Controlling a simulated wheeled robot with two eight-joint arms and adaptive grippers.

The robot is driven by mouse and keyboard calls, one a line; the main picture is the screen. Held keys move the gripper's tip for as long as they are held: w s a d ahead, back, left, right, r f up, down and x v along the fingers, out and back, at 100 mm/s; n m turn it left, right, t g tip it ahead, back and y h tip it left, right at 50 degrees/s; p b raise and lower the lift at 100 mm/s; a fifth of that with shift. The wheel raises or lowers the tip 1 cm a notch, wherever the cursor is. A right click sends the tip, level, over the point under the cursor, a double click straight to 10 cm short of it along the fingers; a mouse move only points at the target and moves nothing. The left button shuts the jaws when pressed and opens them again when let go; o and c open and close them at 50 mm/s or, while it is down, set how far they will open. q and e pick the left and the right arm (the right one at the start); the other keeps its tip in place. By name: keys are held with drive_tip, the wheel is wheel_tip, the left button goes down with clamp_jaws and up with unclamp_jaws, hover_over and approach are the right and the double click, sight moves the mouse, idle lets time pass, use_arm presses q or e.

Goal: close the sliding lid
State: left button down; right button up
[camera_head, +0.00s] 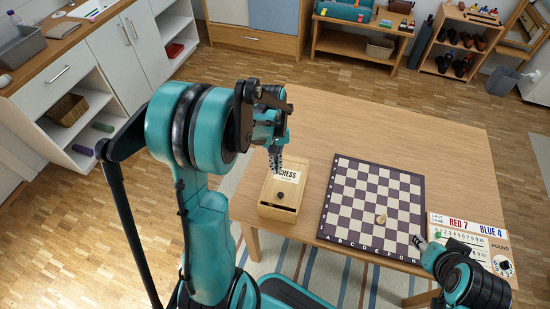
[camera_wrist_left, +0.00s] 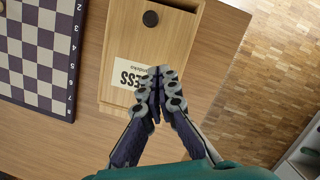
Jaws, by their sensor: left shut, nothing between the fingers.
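A wooden box (camera_head: 264,207) labelled CHESS stands on the table left of the chessboard. Its sliding lid (camera_head: 290,186) carries a white label and a dark round knob; the lid also shows in the left wrist view (camera_wrist_left: 168,45). A dark gap shows at the box's near end, beyond the knob, so the lid is partly open. My left gripper (camera_head: 276,168) is shut and empty at the label end of the box; in the left wrist view its fingertips (camera_wrist_left: 158,72) overlap the label's edge. Contact cannot be told. My right gripper (camera_head: 419,241) is near the board's lower right corner, its fingers mostly hidden.
The chessboard (camera_head: 372,200) lies right of the box with a small round piece (camera_head: 381,219) on it. A scoreboard (camera_head: 466,237) lies at the table's right front. The wooden table (camera_head: 390,130) is clear behind the box and board.

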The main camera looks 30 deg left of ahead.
sight(278, 195)
use_arm(q)
drive_tip(key=shift+b+x, duration=0.3)
drive_tip(key=shift+x, duration=0.95)
drive_tip(key=shift+s+d+f+b, duration=0.15)
drive_tip(key=shift+s+d+b, duration=0.1)
drive_tip(key=shift+s+d, duration=0.35)
drive_tip(key=shift+s+d+f+b, duration=0.15)
drive_tip(key=shift+s+d+b, duration=0.05)
drive_tip(key=shift+s+d, duration=0.6)
drive_tip(key=shift+s, duration=0.1)
drive_tip(key=shift+s+d, duration=0.25)
drive_tip(key=shift+s, duration=0.6)
drive_tip(key=shift+s+d, duration=0.1)
drive_tip(key=shift+s, duration=0.15)
drive_tip(key=shift+w, duration=0.15)
